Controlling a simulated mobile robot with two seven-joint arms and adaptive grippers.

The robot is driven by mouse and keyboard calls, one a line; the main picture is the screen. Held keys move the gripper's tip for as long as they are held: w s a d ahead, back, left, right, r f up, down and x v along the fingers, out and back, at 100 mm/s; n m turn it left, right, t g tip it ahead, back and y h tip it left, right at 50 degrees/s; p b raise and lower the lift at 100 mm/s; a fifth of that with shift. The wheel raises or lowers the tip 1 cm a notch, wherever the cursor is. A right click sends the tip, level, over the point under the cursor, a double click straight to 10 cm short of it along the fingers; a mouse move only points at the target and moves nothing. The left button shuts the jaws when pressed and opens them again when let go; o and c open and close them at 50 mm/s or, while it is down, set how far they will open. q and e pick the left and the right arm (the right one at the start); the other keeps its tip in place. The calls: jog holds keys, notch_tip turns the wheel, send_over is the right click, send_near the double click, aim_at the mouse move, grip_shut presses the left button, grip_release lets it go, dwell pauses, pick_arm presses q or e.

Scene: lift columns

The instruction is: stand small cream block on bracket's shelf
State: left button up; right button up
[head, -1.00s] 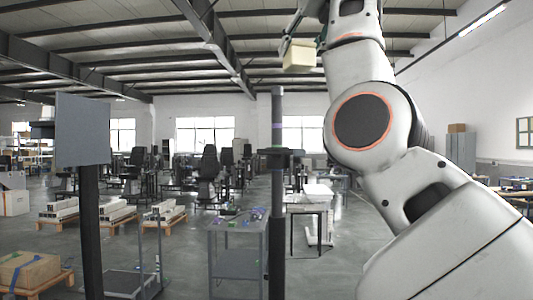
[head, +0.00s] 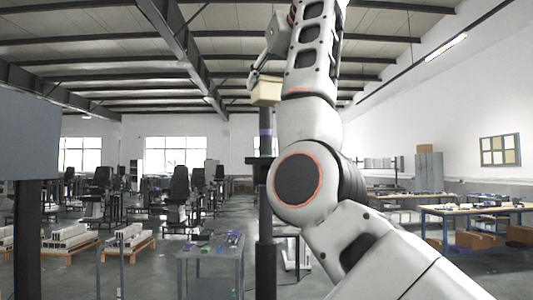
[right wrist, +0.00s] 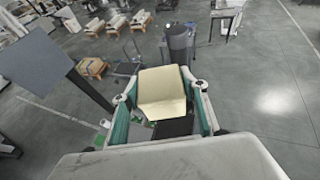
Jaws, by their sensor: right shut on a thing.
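The small cream block (head: 265,91) is held high in the head view, in line with the top of a dark column (head: 265,200). My right gripper (head: 264,77) is shut on it. In the right wrist view the block (right wrist: 162,90) sits between the two teal fingers (right wrist: 161,117). The column carries a dark bracket (head: 261,163) below a purple band. The block appears above the bracket, apart from it in the picture; their difference in depth is unclear. My right arm hides what lies to the right of the column. My left gripper is not in view.
A large grey panel (head: 30,122) on a dark post stands at the left, also in the right wrist view (right wrist: 38,70). A grey table (head: 210,262) with small items stands left of the column. Blue-framed workbenches (head: 480,212) stand at the right. Open floor lies between.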

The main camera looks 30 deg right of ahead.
notch_tip(320, 180, down, 9)
jog(key=b, duration=0.3)
jog(key=shift+w+f, duration=0.1)
jog(key=shift+f, duration=0.1)
notch_tip(320, 180, down, 3)
jog(key=shift+b, duration=0.65)
jog(key=shift+f, duration=0.5)
jog(key=shift+r, duration=0.1)
jog(key=o, duration=1.3)
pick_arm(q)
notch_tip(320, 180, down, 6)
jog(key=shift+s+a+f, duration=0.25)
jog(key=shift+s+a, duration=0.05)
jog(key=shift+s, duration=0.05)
pick_arm(e)
jog(key=shift+o, duration=0.2)
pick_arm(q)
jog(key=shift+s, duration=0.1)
